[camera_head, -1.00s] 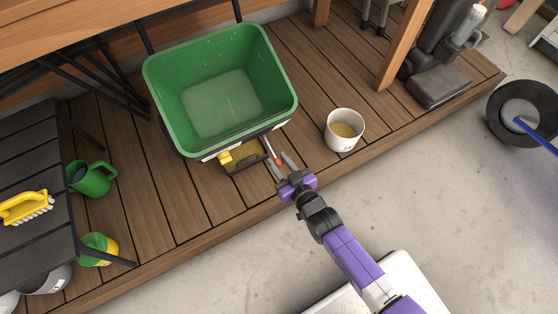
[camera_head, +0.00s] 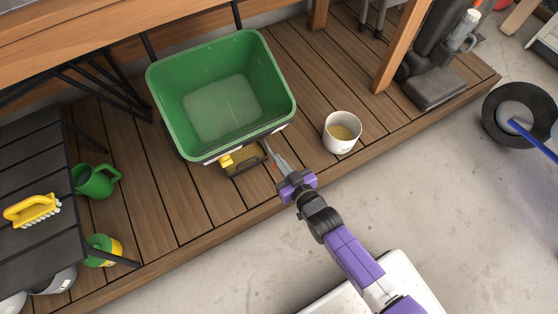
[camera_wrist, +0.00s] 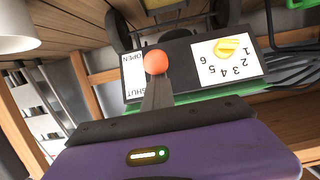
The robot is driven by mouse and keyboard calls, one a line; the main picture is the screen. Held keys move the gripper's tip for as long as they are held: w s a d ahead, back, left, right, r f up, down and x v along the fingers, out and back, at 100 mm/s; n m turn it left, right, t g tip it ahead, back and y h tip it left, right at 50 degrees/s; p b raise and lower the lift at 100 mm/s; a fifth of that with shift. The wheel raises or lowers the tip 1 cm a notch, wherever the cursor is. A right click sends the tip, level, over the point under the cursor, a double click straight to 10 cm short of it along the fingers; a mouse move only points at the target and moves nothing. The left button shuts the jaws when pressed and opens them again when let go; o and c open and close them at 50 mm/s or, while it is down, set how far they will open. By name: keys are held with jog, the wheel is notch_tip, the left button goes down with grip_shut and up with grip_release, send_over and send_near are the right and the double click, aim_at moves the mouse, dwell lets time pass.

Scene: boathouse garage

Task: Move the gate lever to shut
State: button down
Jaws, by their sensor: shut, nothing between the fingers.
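The gate lever's round orange knob (camera_wrist: 156,62) shows in the wrist view, just past my fingertips and level with the word OPEN on a white label (camera_wrist: 132,62). SHUT is printed at the label's other end, nearer my gripper. My gripper (camera_wrist: 157,82) is shut and empty, its fingertips overlapping the knob's near edge in the picture; I cannot tell whether they touch it. In the head view my gripper (camera_head: 275,155) is at the front right of the green hopper (camera_head: 225,104), and the lever is mostly hidden.
A yellow dial (camera_wrist: 229,47) sits on a numbered plate beside the lever. A white pail (camera_head: 341,132) stands to the right on the wooden deck (camera_head: 200,200). A slatted black table (camera_head: 35,185) with a yellow brush (camera_head: 32,209) is at left. The concrete floor in front is mostly clear.

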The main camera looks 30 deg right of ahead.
jog(key=shift+r+p, duration=0.85)
jog(key=shift+r, duration=0.1)
jog(key=c, duration=2.1)
grip_release()
jog(key=shift+f, duration=0.1)
jog(key=o, duration=1.3)
jog(key=shift+c, duration=0.2)
jog(key=p+v, duration=0.4)
jog(key=v, duration=0.5)
